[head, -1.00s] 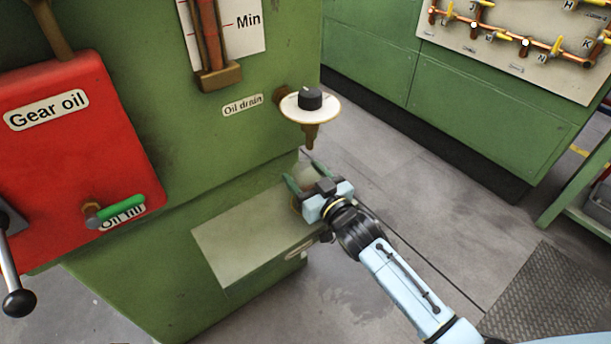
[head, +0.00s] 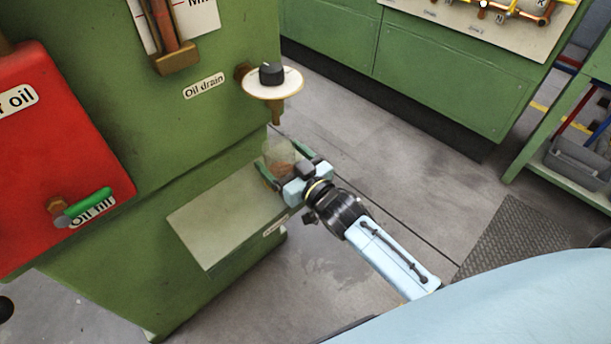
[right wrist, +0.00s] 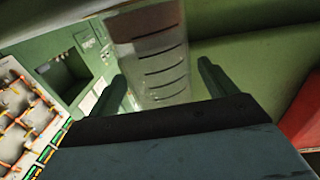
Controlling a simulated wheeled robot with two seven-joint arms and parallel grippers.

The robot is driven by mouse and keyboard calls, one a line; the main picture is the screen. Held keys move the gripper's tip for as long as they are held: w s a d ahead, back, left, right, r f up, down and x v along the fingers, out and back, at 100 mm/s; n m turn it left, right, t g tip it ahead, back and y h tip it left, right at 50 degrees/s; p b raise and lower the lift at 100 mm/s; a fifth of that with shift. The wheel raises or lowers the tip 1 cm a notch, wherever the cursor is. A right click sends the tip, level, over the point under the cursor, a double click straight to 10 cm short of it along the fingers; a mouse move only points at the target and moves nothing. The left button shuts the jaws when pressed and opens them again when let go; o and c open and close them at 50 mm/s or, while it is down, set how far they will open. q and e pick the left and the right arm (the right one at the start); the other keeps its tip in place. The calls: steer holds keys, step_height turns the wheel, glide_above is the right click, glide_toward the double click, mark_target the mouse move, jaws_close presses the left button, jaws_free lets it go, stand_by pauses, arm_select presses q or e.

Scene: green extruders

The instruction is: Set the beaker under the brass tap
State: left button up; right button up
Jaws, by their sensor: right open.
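The beaker (head: 278,155) is clear with brownish contents and stands on the far end of the pale shelf (head: 217,222), below the brass tap (head: 277,109) marked "Oil drain". My right gripper (head: 276,168) is open, with its fingers on either side of the beaker. In the right wrist view the beaker (right wrist: 155,60) shows dark graduation lines between the two spread fingers (right wrist: 165,88), with a visible gap at the right finger. Whether the left finger touches it I cannot tell. My left gripper is not in view.
The green machine body (head: 215,125) rises behind the shelf. A red panel (head: 55,140) with a green-handled tap (head: 85,208) is at the left. Grey floor (head: 400,150) lies open to the right, with a dark mat (head: 520,240) and a green shelf unit (head: 570,180).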

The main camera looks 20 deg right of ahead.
arm_select(q)
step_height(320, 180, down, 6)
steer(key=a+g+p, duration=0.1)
steer(key=p, duration=0.1)
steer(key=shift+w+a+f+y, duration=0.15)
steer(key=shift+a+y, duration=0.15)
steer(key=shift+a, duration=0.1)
arm_select(e)
steer(key=s+d+f+g+h, duration=0.1)
steer(key=s+f+g, duration=0.3)
steer(key=s, duration=0.5)
steer(key=s+d+f+g+h, duration=0.2)
steer(key=s+d+f+g, duration=0.1)
steer(key=s, duration=0.7)
steer(key=s+d+f+m+g+h, duration=0.1)
steer(key=s+d+f+g+h, duration=0.1)
steer(key=s+g, duration=0.5)
step_height(320, 180, down, 3)
steer(key=shift+s+d+r, duration=0.1)
steer(key=shift+s+d, duration=0.45)
steer(key=shift+s, duration=0.65)
